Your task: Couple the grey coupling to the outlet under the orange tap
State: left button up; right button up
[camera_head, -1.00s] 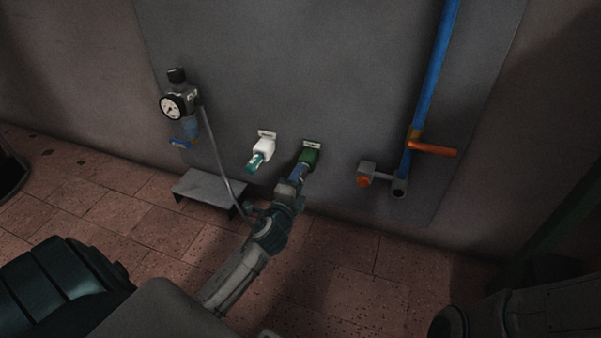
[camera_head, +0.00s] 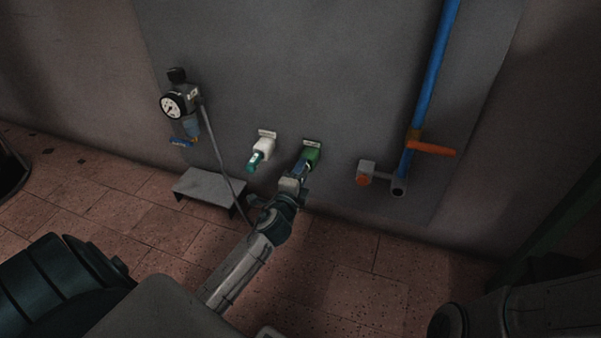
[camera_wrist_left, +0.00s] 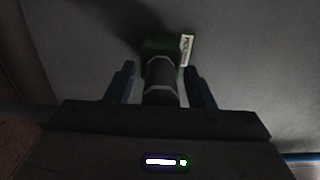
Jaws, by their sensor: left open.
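The orange tap (camera_head: 432,149) sits on a blue pipe at the right of the wall panel. The pipe's round grey outlet (camera_head: 399,187) is below it. My left gripper (camera_head: 302,168) is at the green holder (camera_head: 313,152) on the panel. In the left wrist view its two blue fingers (camera_wrist_left: 160,85) stand open, one on each side of a grey cylindrical coupling (camera_wrist_left: 160,78). The coupling is in front of the green holder (camera_wrist_left: 155,46); finger contact is not clear. In the head view my gripper largely hides the coupling. My right gripper is not in view.
A white holder with a teal fitting (camera_head: 257,158) is just left of the green one. A gauge (camera_head: 178,104) with a thin grey hose (camera_head: 222,160) hangs further left, above a low grey step (camera_head: 208,187). An orange-faced grey block (camera_head: 364,172) is beside the outlet.

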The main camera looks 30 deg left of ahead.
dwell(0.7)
pick_arm(q)
jog(key=shift+c, duration=0.4)
grip_shut()
jog(key=v, duration=0.6)
dwell(0.7)
jog(key=shift+s, duration=0.15)
dwell(0.3)
